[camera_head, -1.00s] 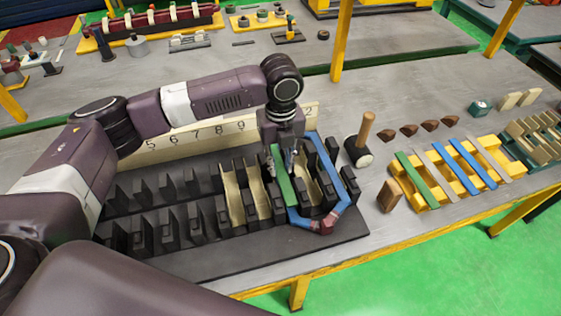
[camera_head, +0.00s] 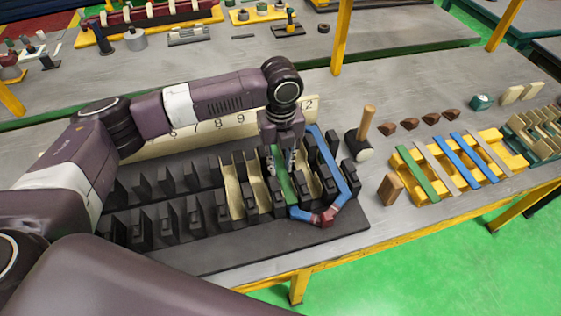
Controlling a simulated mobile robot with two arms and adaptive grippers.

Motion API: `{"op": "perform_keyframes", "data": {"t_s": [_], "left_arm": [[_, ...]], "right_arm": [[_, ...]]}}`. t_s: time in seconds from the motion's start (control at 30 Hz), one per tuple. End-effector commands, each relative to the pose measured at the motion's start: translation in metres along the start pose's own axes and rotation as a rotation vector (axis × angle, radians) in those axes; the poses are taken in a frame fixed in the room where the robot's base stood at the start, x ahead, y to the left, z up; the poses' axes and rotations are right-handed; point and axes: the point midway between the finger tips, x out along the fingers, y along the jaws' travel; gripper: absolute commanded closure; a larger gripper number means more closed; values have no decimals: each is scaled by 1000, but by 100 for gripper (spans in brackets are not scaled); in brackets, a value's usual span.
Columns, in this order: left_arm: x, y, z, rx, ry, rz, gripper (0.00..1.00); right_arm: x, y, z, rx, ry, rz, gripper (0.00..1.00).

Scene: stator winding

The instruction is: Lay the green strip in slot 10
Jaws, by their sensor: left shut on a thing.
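My left gripper (camera_head: 281,170) points down over the right part of the black slotted stator block (camera_head: 200,262). It is shut on a green strip (camera_head: 288,190), which sits low between two rows of black teeth, with its near end showing below the fingers. The slot lies just right of two cream-lined slots (camera_head: 231,190). The board with slot numbers (camera_head: 160,143) stands behind. My arm and gripper hide the numbers between 9 and 12, so I cannot read this slot's number. The right gripper is out of view.
A blue coil (camera_head: 350,190) with a dark red joint loops around the teeth right of the strip. A mallet (camera_head: 364,135) and a wooden block (camera_head: 390,190) stand to the right. A yellow rack (camera_head: 404,160) holds another green strip, blue strips and grey strips.

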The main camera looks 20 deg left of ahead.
Motion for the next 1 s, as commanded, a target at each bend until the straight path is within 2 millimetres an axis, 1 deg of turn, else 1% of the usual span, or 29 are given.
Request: {"op": "perform_keyframes", "data": {"t_s": [0.57,1.0], "left_arm": [[0,0,0,0,0,0,100],[6,0,0,0,2,1,100]], "right_arm": [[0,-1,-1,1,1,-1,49],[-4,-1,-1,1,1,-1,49]]}}
